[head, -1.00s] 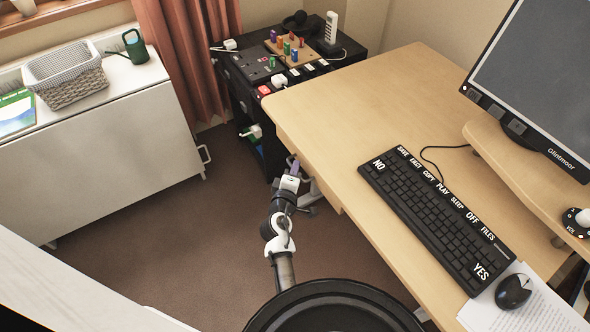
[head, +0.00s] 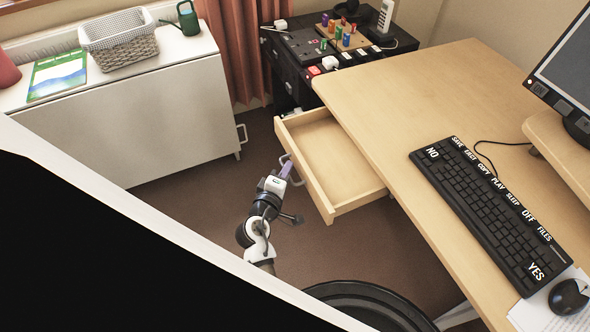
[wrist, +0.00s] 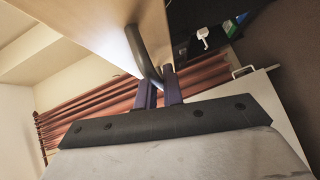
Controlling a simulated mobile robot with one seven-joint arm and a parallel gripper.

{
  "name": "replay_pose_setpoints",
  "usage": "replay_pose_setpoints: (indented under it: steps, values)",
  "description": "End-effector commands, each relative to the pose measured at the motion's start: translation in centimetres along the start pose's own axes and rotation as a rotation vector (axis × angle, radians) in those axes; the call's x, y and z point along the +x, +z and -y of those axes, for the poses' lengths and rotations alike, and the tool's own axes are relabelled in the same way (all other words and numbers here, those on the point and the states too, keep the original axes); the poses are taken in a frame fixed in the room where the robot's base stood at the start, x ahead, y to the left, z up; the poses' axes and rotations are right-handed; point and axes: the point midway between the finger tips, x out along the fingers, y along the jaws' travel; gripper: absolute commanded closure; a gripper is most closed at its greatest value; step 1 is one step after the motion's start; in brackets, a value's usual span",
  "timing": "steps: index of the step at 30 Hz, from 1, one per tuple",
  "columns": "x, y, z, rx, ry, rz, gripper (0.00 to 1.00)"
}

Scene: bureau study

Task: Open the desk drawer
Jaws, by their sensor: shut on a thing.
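The desk drawer (head: 340,163) is pulled out from the left side of the wooden desk (head: 420,90). Its inside shows and looks empty. My gripper (head: 286,170) is at the drawer's front, with its purple fingers at the grey bar handle (head: 291,172). In the wrist view my fingers (wrist: 160,90) are shut on the curved handle (wrist: 143,57), and the drawer front (wrist: 105,35) rises beyond them.
A black cabinet (head: 291,81) with switches and coloured pegs stands behind the desk. A white cabinet (head: 170,115) with a basket (head: 119,40) on top stands at the left. Carpet (head: 215,185) is clear between them. A keyboard (head: 480,215) lies on the desk.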

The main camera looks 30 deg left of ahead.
Motion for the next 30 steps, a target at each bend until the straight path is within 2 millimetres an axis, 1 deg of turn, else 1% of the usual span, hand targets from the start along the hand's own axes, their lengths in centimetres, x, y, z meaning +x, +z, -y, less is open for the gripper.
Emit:
replay_pose_setpoints:
  steps: [10,11,12,15,16,30]
  values:
    - [-0.16,-0.24,0.05,0.0,-0.001,-0.003,1.0]
    - [-0.16,-0.24,0.05,0.0,-0.001,-0.003,0.9]
    - [-0.16,-0.23,0.05,0.0,-0.001,-0.003,0.85]
    - [-0.15,-0.22,0.05,0.0,0.0,-0.002,0.71]
    - [-0.15,-0.21,0.04,0.0,0.0,-0.002,0.7]
    - [-0.03,-0.15,-0.07,0.0,0.0,-0.001,0.7]
